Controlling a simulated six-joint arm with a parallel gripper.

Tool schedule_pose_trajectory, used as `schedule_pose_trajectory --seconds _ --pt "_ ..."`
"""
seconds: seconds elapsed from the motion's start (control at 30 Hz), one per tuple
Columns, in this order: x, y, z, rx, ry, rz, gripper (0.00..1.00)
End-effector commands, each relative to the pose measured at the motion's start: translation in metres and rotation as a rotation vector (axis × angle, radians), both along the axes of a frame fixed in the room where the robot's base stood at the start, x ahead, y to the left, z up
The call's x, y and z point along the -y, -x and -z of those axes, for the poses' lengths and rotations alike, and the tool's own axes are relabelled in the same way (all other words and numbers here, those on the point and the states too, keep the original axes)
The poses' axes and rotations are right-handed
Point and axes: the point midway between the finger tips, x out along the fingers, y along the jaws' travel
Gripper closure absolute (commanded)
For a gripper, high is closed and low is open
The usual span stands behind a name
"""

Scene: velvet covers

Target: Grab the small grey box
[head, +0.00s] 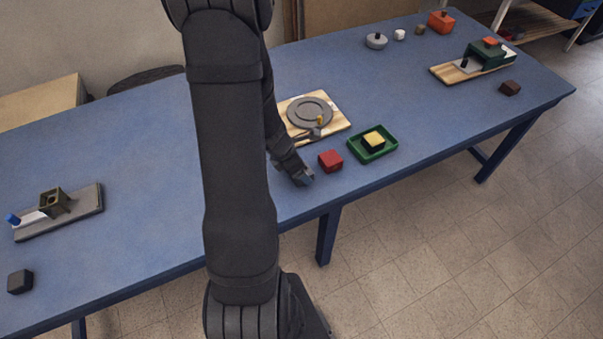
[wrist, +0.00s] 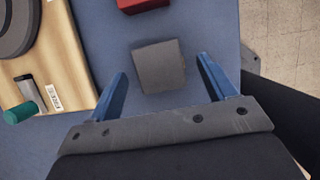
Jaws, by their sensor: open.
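The small grey box (wrist: 160,67) lies on the blue table in the wrist view. It is a plain, slightly turned block between the tips of my gripper's two blue fingers, a little ahead of them. My gripper (wrist: 164,80) is open and empty, with a gap on each side of the box. In the head view my gripper (head: 299,178) is low over the table near its front edge, and the grey box cannot be made out there behind it.
A red box (head: 330,160) sits close by, right of my gripper. Beyond it is a green tray (head: 388,152) holding a yellow-topped block (head: 374,139). A wooden board (head: 339,122) with a grey disc (head: 310,111) lies behind. The table's front edge is near.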

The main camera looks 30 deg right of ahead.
Motion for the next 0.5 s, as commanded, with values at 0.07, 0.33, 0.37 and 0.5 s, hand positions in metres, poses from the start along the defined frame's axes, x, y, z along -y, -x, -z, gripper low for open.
schedule_pose_trajectory --seconds 0.07,0.33,0.37,0.5 --pt "0.005 0.0 0.01 -0.003 -0.001 0.0 0.24" --pt "0.011 -0.001 0.025 -0.001 0.0 0.0 0.24" --pt "0.011 -0.001 0.025 0.0 0.0 0.0 0.24" --pt "0.011 -0.001 0.025 0.0 0.0 0.0 0.24"
